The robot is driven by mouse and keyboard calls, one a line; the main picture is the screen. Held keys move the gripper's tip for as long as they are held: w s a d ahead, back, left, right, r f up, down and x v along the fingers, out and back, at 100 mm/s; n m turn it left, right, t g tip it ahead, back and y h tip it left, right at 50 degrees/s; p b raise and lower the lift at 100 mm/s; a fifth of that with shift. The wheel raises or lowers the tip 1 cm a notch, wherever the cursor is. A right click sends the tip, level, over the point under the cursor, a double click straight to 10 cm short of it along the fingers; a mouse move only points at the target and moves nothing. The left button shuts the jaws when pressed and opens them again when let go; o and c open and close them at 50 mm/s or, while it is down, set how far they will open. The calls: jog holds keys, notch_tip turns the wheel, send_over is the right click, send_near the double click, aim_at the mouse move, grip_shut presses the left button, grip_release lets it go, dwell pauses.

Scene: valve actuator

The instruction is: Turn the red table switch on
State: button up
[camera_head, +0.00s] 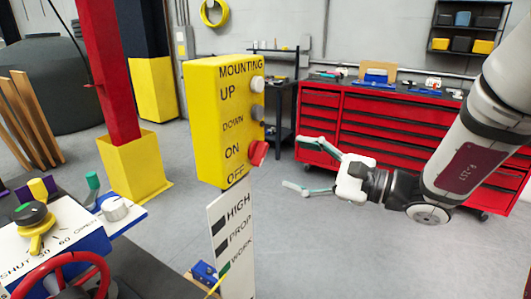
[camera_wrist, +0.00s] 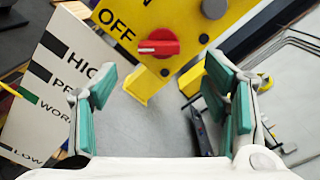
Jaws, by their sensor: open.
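The red switch (camera_head: 258,153) is a rotary knob on the right-hand face of a yellow control box (camera_head: 212,110), beside the ON and OFF labels. In the wrist view the red switch (camera_wrist: 158,47) shows a white mark, sits near the OFF label, and lies ahead of and between the fingers. My gripper (camera_head: 302,164) is to the right of the box with its fingers pointing left at it. It is open and empty, with its teal finger pads wide apart in the wrist view (camera_wrist: 165,103). The fingers are apart from the switch.
A table with a valve unit (camera_head: 60,245) and red handwheel (camera_head: 62,272) is at the lower left. A red tool cabinet (camera_head: 385,125) stands behind my arm. Grey floor is clear below my gripper.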

aim_at(264, 154)
jog(key=x, duration=0.8)
jog(key=shift+w+a+p, duration=0.15)
jog(key=shift+a+p, duration=0.15)
jog(key=shift+a, duration=0.05)
jog(key=shift+c, duration=0.5)
jog(key=c, duration=1.1)
